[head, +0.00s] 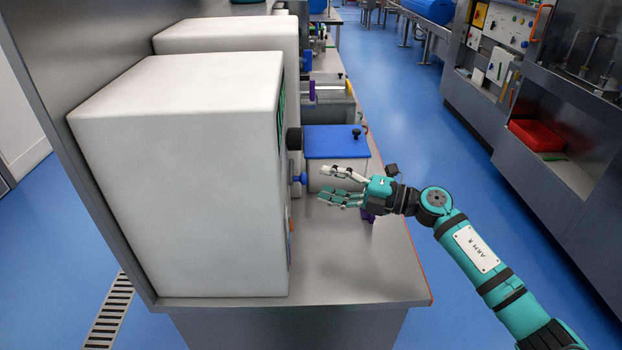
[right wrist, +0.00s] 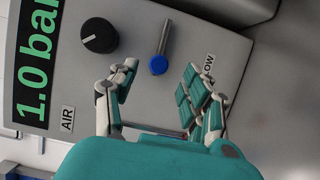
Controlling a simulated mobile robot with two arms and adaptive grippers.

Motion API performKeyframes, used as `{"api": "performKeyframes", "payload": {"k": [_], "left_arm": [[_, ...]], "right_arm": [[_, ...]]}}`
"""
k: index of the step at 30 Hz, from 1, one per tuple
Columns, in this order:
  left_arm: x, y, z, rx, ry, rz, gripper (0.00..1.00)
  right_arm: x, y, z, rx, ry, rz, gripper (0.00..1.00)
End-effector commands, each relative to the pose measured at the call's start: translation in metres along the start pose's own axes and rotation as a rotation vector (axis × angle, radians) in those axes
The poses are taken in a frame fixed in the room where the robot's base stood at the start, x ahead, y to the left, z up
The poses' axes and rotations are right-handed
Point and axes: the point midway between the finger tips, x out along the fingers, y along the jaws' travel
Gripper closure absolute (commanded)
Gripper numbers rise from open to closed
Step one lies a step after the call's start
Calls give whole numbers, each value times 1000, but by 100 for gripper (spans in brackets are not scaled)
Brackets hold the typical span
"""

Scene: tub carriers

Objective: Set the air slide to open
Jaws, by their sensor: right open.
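The air panel is the face of the near white box (head: 180,170), seen edge-on in the head view. In the right wrist view the panel (right wrist: 85,75) shows a green "1.0 bar" readout, an "AIR" label, a black knob (right wrist: 99,35) and a grey bar with a blue end (right wrist: 158,65), which looks like the slide. The blue end also shows in the head view (head: 299,179). I cannot tell the slide's setting. A label ending in "OW" is partly hidden by a finger. My right gripper (head: 322,185) is open and empty, its fingertips facing the blue end, apart from it. My left gripper is not in view.
A blue-lidded tub (head: 335,142) stands on the grey bench (head: 350,270), just behind my right gripper. A second white box (head: 235,35) stands farther back. A blue floor aisle (head: 415,120) lies to the right.

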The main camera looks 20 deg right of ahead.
Motion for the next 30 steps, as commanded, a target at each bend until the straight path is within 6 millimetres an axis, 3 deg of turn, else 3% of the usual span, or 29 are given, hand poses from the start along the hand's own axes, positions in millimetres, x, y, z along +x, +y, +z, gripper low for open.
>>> {"api": "performKeyframes", "payload": {"k": [3, 10, 30], "left_arm": [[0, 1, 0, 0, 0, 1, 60], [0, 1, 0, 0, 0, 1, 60], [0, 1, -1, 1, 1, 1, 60]], "right_arm": [[-26, -2, 0, 1, -2, -4, 52], [-54, -1, 0, 0, -1, -2, 52], [-59, 0, 0, 0, -1, 0, 52]]}}
